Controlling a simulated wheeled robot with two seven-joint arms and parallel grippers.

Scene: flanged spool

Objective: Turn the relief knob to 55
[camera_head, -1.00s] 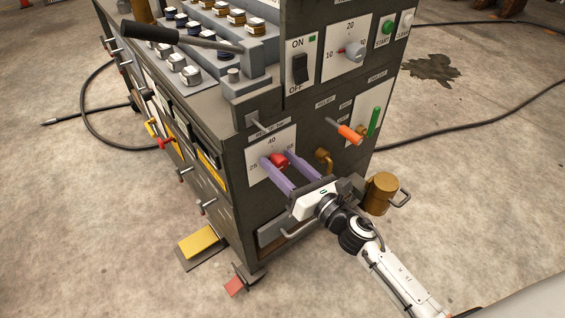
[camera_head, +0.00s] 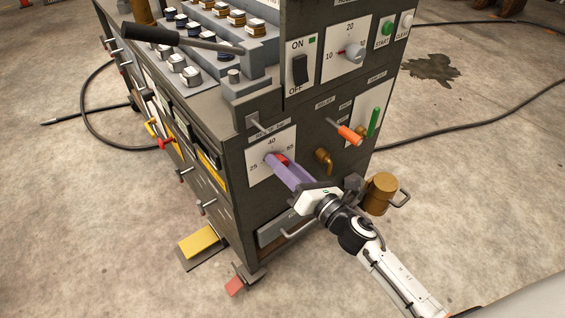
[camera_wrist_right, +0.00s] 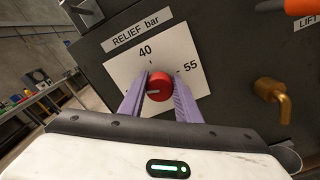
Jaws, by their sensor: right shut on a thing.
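The red relief knob (camera_head: 283,159) sits on a white dial plate (camera_head: 258,169) on the front of the dark machine. In the right wrist view the knob (camera_wrist_right: 160,85) is round, and a grey mark on its face lies toward the left. My right gripper (camera_head: 276,160) is shut on the knob, a purple finger on each side in the wrist view (camera_wrist_right: 159,80). In the head view the fingers partly cover the knob. My left gripper is not in view.
A brass elbow pipe (camera_head: 323,160) juts out right of the dial. An orange-handled lever (camera_head: 350,134) and a green handle (camera_head: 374,122) stand further right. A drawer handle (camera_head: 298,229) is below my right gripper. A brass canister (camera_head: 381,192) is beside the machine.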

